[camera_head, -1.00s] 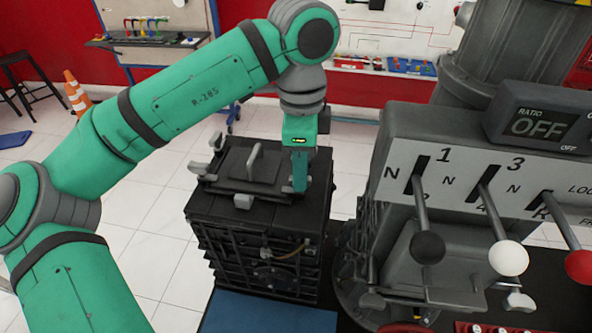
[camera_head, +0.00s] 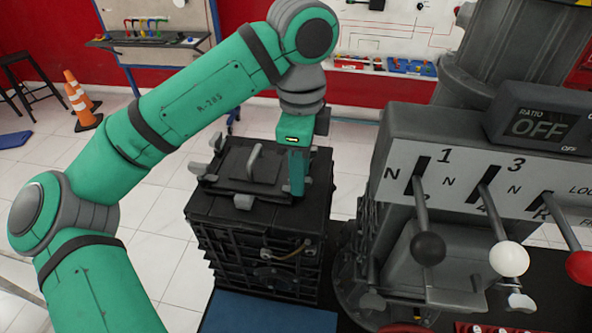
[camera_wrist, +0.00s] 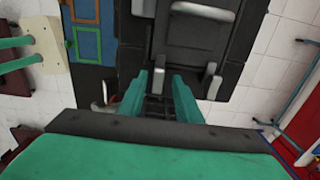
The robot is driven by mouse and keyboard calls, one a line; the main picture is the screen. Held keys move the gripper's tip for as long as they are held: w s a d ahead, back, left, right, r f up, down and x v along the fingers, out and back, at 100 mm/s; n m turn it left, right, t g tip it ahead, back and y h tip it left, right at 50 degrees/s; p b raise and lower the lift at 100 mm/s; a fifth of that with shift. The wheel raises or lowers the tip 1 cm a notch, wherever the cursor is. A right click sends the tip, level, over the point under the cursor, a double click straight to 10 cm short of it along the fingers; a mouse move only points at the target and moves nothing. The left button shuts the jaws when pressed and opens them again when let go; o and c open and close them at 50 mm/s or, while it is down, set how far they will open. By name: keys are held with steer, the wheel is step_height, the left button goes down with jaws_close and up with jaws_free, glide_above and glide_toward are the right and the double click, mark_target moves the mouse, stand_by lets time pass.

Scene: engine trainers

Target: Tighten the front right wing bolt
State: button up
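The black engine block (camera_head: 255,260) has a dark lid with a light handle (camera_head: 254,160). My gripper (camera_head: 297,190) points down at the right end of the lid and hides part of that corner. In the wrist view its two green fingers (camera_wrist: 160,80) stand apart, with a small grey piece (camera_wrist: 157,82) between them; contact cannot be told. Another grey wing bolt (camera_wrist: 210,76) lies just right of the fingers.
The gearbox trainer with its lever panel (camera_head: 460,185) stands close on the right. A blue mat (camera_head: 265,316) lies in front of the block.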

steer(key=shift+r, duration=0.1)
step_height(320, 180, up, 11)
steer(key=shift+f, duration=0.2)
stand_by(0.5)
steer(key=shift+s, duration=0.1)
